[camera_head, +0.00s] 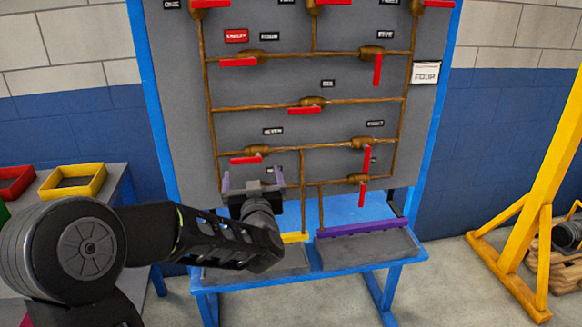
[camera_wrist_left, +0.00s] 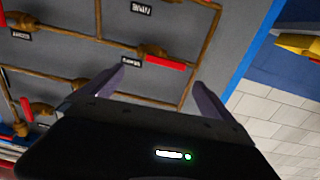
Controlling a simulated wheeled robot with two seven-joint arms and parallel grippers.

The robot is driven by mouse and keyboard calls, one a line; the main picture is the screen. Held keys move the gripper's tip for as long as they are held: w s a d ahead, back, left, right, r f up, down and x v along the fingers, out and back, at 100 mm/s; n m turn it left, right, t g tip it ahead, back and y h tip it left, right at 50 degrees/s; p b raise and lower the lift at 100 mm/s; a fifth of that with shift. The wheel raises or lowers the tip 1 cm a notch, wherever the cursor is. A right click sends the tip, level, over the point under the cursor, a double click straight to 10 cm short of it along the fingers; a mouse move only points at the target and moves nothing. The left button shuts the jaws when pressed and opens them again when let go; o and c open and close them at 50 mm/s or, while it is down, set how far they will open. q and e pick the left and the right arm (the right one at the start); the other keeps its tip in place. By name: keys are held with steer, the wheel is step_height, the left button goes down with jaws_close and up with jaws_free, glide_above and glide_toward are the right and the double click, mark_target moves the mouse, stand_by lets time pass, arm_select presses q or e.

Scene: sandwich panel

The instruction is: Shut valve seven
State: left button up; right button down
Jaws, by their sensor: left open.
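The valve labelled seven is on the lower left of the grey panel in the head view, with its red handle (camera_head: 246,160) lying roughly along the pipe. Its brown body (camera_head: 257,150) sits on the pipe below a black label (camera_head: 273,131). My left gripper (camera_head: 252,182) is just below that handle in the picture, in front of the panel, fingers apart and empty. The left wrist view, turned upside down, shows the open fingers (camera_wrist_left: 158,82) with a valve body (camera_wrist_left: 152,51) and a red part (camera_wrist_left: 165,63) beyond them. The blurred labels leave that valve unclear. My right gripper is out of view.
Other valves with red handles surround it, including a vertical one (camera_head: 367,158) at right. Below are a blue table frame (camera_head: 365,258) and grey trays, one with a purple edge (camera_head: 360,227). A yellow bin (camera_head: 75,181) stands at left, a yellow frame (camera_head: 550,160) at right.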

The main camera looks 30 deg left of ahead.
mark_target(247, 160)
arm_select(q)
steer(key=shift+s+a+p+x, duration=0.1)
steer(key=shift+a+p+x, duration=0.1)
steer(key=shift+x, duration=1.2)
steer(key=shift+s+a+p+x, duration=0.1)
steer(key=shift+p+x, duration=0.1)
steer(key=shift+x, duration=1.15)
steer(key=shift+s+a+p+x, duration=0.1)
steer(key=shift+p+x, duration=0.1)
steer(key=shift+x, duration=1.2)
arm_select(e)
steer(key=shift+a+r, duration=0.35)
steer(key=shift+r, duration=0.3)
arm_select(q)
steer(key=shift+c, duration=0.2)
steer(key=shift+f, duration=0.1)
steer(key=c, duration=2.1)
steer(key=shift+o, duration=0.2)
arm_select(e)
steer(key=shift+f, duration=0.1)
